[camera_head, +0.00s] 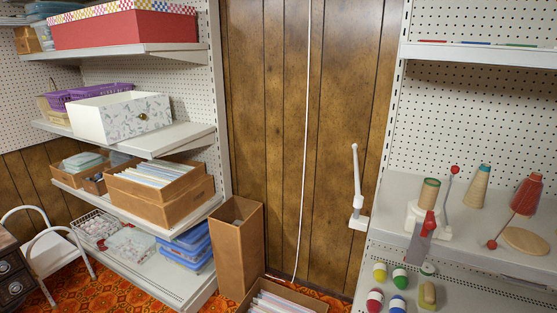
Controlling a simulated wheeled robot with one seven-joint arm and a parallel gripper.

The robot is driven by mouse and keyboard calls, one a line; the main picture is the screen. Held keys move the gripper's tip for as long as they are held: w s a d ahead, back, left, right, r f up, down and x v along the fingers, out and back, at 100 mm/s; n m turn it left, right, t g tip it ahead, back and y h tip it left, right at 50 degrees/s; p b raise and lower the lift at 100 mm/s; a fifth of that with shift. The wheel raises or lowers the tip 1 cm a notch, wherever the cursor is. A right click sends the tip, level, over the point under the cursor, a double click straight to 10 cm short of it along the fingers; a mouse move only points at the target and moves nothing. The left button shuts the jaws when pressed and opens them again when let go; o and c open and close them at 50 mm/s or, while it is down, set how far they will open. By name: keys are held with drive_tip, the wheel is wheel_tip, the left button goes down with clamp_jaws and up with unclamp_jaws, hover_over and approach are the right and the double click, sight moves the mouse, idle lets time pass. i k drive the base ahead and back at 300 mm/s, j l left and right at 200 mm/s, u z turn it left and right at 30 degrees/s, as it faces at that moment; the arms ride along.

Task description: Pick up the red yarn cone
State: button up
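The red yarn cone (526,196) stands upright on the upper shelf board at the far right of the head camera view, near the picture's right edge.
A white winder (429,218) with a tan spool is further left. Several coloured spools (400,279) sit below. A white bracket (357,195) projects beside the shelf.

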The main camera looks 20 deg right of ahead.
sight(528, 208)
drive_tip(key=z, duration=1.45)
